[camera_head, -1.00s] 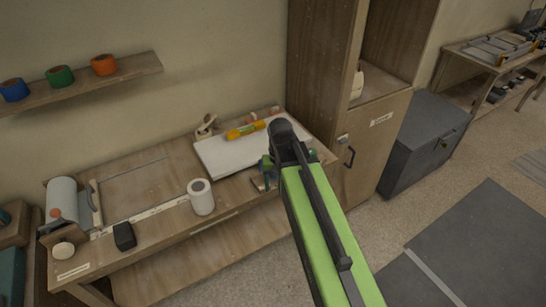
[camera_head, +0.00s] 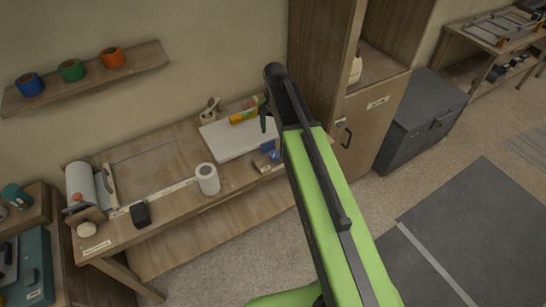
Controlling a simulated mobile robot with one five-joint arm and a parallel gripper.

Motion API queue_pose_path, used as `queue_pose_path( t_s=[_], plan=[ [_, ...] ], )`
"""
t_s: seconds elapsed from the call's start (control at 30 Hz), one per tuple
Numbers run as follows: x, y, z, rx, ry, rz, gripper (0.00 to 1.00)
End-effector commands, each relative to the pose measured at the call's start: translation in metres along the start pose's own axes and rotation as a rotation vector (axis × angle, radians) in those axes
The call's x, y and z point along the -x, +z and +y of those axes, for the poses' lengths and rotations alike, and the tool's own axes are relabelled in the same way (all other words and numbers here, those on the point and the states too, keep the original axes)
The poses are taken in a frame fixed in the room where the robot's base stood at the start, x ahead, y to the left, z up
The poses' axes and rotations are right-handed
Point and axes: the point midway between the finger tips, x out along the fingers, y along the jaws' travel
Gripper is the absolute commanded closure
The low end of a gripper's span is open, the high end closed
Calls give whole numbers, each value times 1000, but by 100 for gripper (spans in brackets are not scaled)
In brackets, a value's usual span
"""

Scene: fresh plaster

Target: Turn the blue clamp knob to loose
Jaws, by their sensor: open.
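A small blue part (camera_head: 272,152), which looks like the clamp knob, sits at the front right edge of the workbench (camera_head: 165,205). It is partly hidden by my green arm, and its turned position cannot be read. A small brown block (camera_head: 262,163) is beside it. My gripper (camera_head: 266,116) is mostly hidden behind the end of my arm. One dark teal finger shows over the right side of the white board, above and apart from the blue part in the picture. My gripper is open; nothing is seen between its jaws.
A white board (camera_head: 232,139) with a yellow-orange tube (camera_head: 243,117) lies on the bench. A white roll (camera_head: 207,179) and a black block (camera_head: 140,215) stand along the front. A wooden cabinet (camera_head: 366,125) and a grey chest (camera_head: 420,120) are at right. Floor is clear in front.

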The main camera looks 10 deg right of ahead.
Motion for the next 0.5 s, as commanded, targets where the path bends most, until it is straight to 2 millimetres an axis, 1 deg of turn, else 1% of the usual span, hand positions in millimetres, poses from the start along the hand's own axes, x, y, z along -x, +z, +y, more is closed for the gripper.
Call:
queue_pose_path(
  t_s=[0.03, 0.5],
  plan=[
    [-22, 0, 0, 0, 0, 0, 36],
    [-117, 0, 1, 0, 0, 0, 36]
  ],
)
